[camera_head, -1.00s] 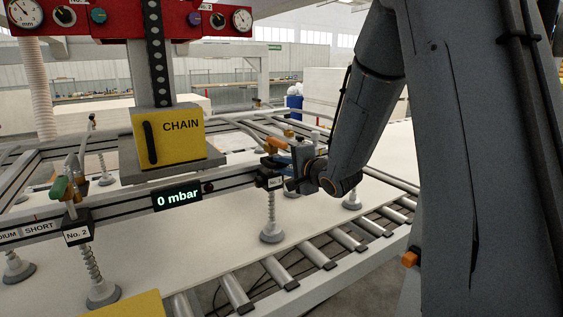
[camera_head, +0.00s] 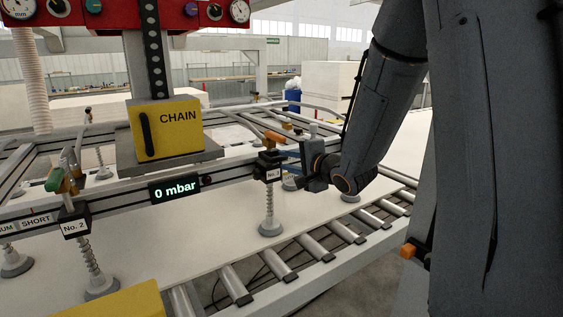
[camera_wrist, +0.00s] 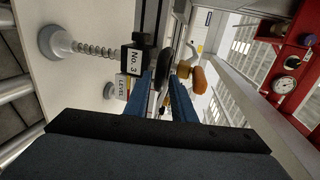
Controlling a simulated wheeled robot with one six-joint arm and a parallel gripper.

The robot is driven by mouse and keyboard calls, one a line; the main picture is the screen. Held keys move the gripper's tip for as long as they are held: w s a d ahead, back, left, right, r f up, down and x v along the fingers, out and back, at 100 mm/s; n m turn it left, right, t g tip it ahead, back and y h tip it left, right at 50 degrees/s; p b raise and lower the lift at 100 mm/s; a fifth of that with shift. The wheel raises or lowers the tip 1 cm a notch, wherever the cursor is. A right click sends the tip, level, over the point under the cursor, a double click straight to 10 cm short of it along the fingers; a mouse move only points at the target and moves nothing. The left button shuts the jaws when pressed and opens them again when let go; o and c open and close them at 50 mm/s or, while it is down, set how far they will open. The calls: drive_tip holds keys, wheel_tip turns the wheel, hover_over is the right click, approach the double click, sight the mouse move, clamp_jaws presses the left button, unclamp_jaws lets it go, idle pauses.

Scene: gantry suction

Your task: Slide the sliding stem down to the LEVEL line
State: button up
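The No. 3 suction unit hangs from the gantry rail, its black block (camera_head: 268,170) topped by an orange handle (camera_head: 274,138). Below the block, the spring-wrapped stem (camera_head: 269,208) runs down to a grey suction cup (camera_head: 271,229) at the white sheet. In the wrist view the stem (camera_wrist: 95,49) lies sideways, left of the No. 3 block (camera_wrist: 133,62). In the head view my gripper (camera_head: 294,155) is just right of the block.
The yellow CHAIN box (camera_head: 168,130) and pressure display reading 0 mbar (camera_head: 174,189) are to the left. The No. 2 unit (camera_head: 76,222) stands farther left. Rollers (camera_head: 310,245) run along the near edge. The red gauge panel (camera_head: 200,14) is above.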

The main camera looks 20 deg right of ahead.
drive_tip(key=v, duration=0.3)
drive_tip(key=shift+s+d, duration=0.1)
drive_tip(key=shift+s, duration=0.2)
drive_tip(key=s+d+f+n+g+h, duration=0.2)
drive_tip(key=s+f+n+g+h, duration=0.4)
drive_tip(key=s+f, duration=0.4)
drive_tip(key=s+a+f+n+g, duration=0.2)
drive_tip(key=s+f+n+g, duration=0.1)
drive_tip(key=s, duration=0.5)
drive_tip(key=s+a+f+n+g+y, duration=0.1)
drive_tip(key=s+a+f+n+g, duration=0.2)
drive_tip(key=s, duration=0.6)
drive_tip(key=shift+s+a+f+n+g, duration=0.2)
drive_tip(key=shift+f+n+g, duration=0.5)
drive_tip(key=shift+n, duration=0.5)
